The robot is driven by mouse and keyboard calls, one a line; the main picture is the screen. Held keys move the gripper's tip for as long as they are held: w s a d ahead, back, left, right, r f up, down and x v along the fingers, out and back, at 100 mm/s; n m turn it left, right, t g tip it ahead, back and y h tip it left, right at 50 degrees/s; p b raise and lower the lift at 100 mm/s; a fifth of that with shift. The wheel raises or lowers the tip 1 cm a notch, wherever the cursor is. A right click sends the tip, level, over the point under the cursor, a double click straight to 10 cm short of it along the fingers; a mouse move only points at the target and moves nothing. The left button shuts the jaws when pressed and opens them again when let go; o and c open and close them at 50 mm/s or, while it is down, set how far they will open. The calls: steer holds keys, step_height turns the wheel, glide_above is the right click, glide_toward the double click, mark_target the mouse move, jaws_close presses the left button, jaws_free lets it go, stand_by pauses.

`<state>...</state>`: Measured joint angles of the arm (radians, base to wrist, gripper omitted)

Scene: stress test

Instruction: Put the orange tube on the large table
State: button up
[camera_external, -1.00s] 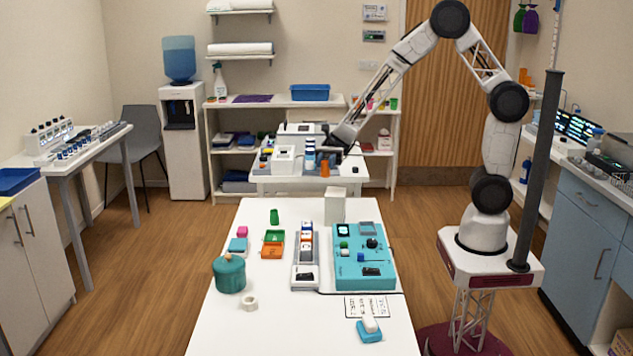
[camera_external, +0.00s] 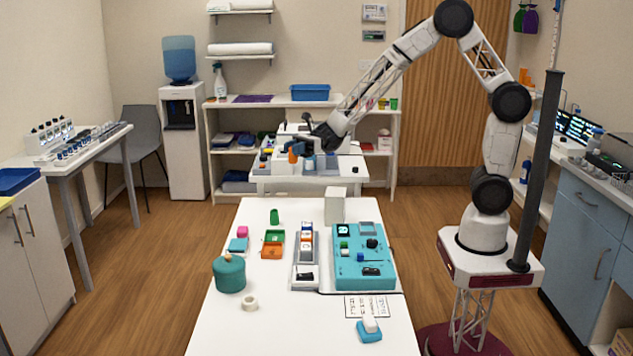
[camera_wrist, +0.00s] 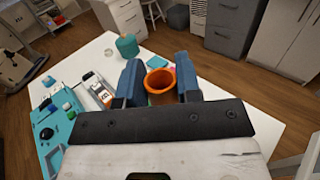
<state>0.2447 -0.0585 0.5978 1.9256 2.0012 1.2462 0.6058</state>
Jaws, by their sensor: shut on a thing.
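The orange tube (camera_external: 293,155) is in my gripper (camera_external: 301,146), above the small back table. In the wrist view the tube (camera_wrist: 160,80) stands between the two blue fingers of my gripper (camera_wrist: 160,84), its open round rim facing the camera. The fingers are shut on its sides. The large table (camera_external: 225,315) is the long white one in the foreground; the wrist view shows its white top (camera_wrist: 95,55) beyond and below the tube. The tube is apart from the large table.
On the large table are a teal jar (camera_external: 230,274), a white ring (camera_external: 250,303), small trays (camera_external: 272,251), a grey rack (camera_external: 304,275), a turquoise device (camera_external: 375,268) and a white box (camera_external: 335,205). The front left part is clear. Equipment (camera_external: 283,161) crowds the small table.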

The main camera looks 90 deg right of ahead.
step_height(320, 180, down, 11)
steer(key=shift+f, duration=0.2)
stand_by(0.6)
steer(key=shift+f, duration=3.1)
steer(key=shift+f, duration=1.85)
steer(key=shift+f, duration=0.15)
steer(key=o, duration=0.9)
